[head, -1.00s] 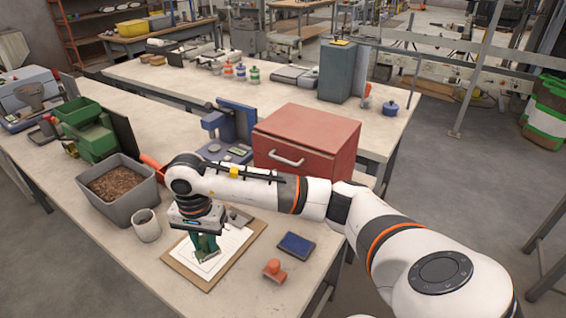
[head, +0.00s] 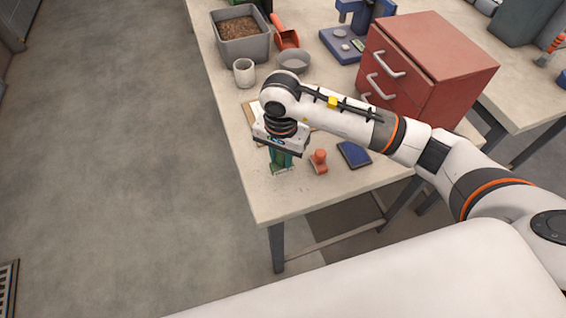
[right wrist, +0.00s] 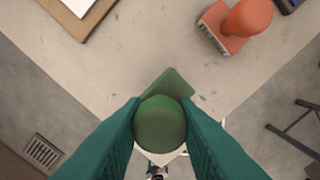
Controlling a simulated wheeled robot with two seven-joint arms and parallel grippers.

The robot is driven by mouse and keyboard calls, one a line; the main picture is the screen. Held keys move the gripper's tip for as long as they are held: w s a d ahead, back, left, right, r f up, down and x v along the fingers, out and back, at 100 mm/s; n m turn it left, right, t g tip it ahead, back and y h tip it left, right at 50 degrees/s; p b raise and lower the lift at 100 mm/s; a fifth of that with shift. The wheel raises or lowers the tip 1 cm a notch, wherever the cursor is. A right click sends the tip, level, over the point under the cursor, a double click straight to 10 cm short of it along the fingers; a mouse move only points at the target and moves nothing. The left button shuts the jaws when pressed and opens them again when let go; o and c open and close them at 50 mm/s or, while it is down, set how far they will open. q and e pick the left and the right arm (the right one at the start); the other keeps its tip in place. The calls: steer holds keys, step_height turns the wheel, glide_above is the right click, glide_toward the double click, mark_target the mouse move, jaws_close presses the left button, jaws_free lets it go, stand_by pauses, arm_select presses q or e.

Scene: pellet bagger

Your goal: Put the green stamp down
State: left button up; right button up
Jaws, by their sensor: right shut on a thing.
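The green stamp (right wrist: 160,124) is between the fingertips of my right gripper in the right wrist view, its round knob gripped and its flat base showing below. My right gripper (head: 281,160) is shut on it over the front corner of the table (head: 262,205). I cannot tell whether the stamp's base touches the table top. An orange stamp (head: 318,161) stands just to the right; it also shows in the right wrist view (right wrist: 238,25). A blue ink pad (head: 354,154) lies right of that. The clipboard (head: 250,112) is behind my gripper, partly hidden. My left gripper is not in view.
A red drawer cabinet (head: 425,65) stands behind my right arm. A white cup (head: 244,72), a grey bowl (head: 294,60), a grey bin (head: 240,40) and a red scoop (head: 285,36) are farther back. The table's front and left edges are close to the gripper.

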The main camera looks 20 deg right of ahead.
mark_target(282, 166)
step_height(282, 166, down, 3)
steer(key=shift+s+p, duration=0.15)
steer(key=shift+p, duration=0.25)
steer(key=shift+f, duration=0.4)
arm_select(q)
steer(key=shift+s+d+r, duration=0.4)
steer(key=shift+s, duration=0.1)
arm_select(e)
steer(key=shift+f, duration=0.1)
steer(key=shift+f, duration=0.1)
steer(key=o, duration=0.8)
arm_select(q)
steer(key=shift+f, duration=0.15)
